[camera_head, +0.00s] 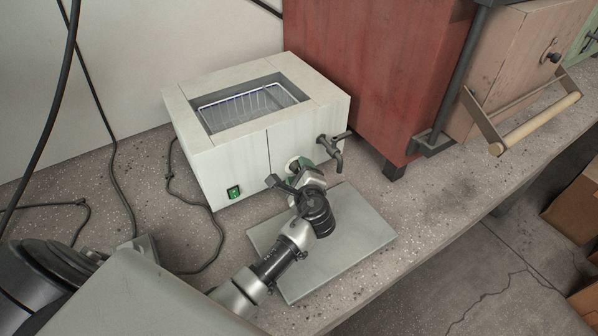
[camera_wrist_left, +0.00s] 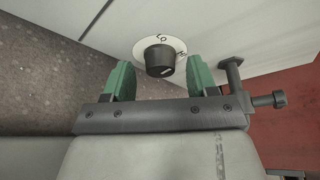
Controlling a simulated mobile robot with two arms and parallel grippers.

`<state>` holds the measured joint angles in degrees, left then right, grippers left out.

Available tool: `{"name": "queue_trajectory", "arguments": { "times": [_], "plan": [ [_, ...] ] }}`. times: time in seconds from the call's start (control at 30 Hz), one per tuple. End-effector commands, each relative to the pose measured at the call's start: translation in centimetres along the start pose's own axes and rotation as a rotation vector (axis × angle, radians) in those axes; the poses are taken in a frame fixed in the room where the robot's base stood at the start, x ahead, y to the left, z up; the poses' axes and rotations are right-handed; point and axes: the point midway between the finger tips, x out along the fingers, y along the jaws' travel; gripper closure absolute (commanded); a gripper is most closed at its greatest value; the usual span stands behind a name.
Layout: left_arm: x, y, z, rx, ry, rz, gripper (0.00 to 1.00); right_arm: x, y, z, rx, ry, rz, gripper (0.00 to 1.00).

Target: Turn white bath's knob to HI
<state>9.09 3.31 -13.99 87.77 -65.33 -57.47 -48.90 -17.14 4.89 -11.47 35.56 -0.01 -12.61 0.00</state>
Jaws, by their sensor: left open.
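The white bath (camera_head: 230,150) stands on the bench against the wall, with a wire basket (camera_head: 245,105) inside its open top. Its knob (camera_wrist_left: 159,60) is black and round, on a white dial plate with letters, seen in the left wrist view. A white mark shows on the knob's lower right; the letters are too small to read surely. In the head view my left gripper mostly hides the knob. My left gripper (camera_wrist_left: 158,82) is open, its green fingers on either side of the knob, with gaps visible. It also shows at the bath's front in the head view (camera_head: 297,172). My right gripper is out of view.
A drain tap (camera_head: 335,148) sticks out just right of the knob. A green-lit switch (camera_head: 233,192) is on the bath's front left. A grey plate (camera_head: 345,250) lies below my left wrist. A red cabinet (camera_head: 375,70) stands to the right. Cables run along the left.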

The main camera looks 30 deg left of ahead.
Motion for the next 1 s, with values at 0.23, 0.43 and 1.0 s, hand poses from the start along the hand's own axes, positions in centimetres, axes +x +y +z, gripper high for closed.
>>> {"name": "queue_trajectory", "arguments": {
  "times": [0.23, 0.43, 1.0],
  "plan": [
    [0.7, 0.0, 0.0, -0.001, 0.0, -0.001, 0.42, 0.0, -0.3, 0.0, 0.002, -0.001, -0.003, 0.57],
    [0.6, 0.0, 0.0, -0.001, 0.0, 0.0, 0.53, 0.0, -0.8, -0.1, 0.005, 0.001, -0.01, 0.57],
    [0.5, -0.3, 0.2, 0.043, 0.0, 0.02, 0.91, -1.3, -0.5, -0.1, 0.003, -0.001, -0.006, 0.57]
  ]
}}
